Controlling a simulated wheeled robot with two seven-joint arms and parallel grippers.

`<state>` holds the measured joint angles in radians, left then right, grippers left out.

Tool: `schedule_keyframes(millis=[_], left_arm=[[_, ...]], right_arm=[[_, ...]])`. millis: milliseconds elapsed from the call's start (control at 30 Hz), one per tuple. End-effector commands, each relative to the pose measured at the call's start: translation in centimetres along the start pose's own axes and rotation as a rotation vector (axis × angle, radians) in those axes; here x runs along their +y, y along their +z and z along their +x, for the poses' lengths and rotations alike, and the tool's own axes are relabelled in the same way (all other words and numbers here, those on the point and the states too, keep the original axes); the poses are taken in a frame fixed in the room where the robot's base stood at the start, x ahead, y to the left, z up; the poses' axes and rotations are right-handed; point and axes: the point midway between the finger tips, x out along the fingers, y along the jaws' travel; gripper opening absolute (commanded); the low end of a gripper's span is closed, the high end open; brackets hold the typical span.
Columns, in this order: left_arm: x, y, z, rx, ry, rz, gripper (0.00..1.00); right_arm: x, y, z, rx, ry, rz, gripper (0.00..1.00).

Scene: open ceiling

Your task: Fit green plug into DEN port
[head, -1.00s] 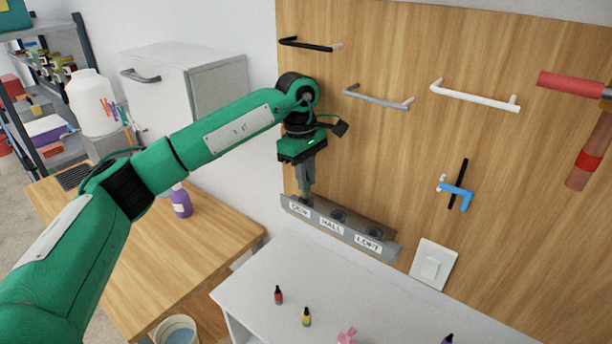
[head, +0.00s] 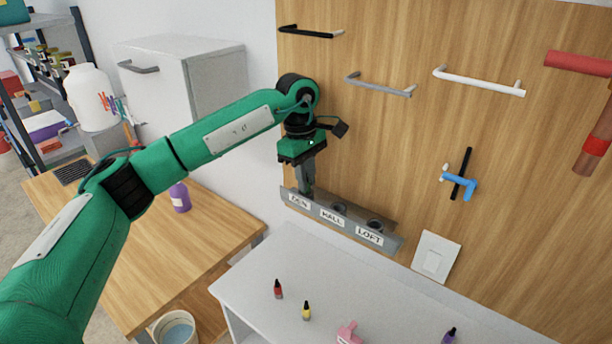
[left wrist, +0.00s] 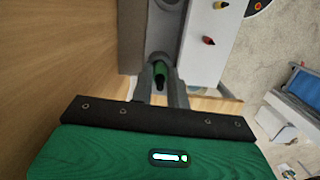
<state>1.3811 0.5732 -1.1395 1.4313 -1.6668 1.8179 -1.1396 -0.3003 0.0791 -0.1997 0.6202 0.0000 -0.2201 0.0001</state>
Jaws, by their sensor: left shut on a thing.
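The grey port strip (head: 348,228) is fixed low on the wooden wall, with labels DEN (head: 299,201), HALL (head: 331,217) and LOFT (head: 369,237). My left gripper (head: 307,187) is at the DEN end, its fingers pointing down behind that label. In the left wrist view the gripper (left wrist: 161,88) is shut on the green plug (left wrist: 160,70), which lies between its fingertips. The DEN port is hidden by the gripper and plug, so I cannot tell how deep the plug sits. The HALL port (head: 340,208) and LOFT port (head: 375,225) look empty. My right gripper is out of view.
A white tabletop (head: 330,275) below the strip holds small red (head: 278,290), yellow (head: 306,311), pink (head: 348,333) and purple (head: 449,336) pieces. Handles and a white switch (head: 436,256) are on the wall to the right. A white cabinet (head: 190,85) stands behind my arm.

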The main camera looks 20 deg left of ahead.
Motion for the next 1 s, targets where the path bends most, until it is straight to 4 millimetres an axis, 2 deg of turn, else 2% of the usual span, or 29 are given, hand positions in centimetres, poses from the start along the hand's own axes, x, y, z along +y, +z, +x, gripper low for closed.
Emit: schedule_keyframes(millis=[233,267,367,733,1000], left_arm=[[0.0,-0.1,0.7,0.0,0.0,0.0,0.0],[0.0,-0.1,0.6,0.0,0.0,0.0,0.22],[0.0,-0.1,0.6,0.0,0.0,0.0,0.42],[0.1,-0.1,0.1,0.001,0.002,0.0,0.42],[0.1,-0.1,-3.9,0.0,0.003,0.0,0.42]], right_arm=[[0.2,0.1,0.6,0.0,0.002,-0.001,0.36],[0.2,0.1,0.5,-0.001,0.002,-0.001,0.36],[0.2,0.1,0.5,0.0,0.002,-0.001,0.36],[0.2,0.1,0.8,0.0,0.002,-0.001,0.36],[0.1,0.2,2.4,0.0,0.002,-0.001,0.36]])
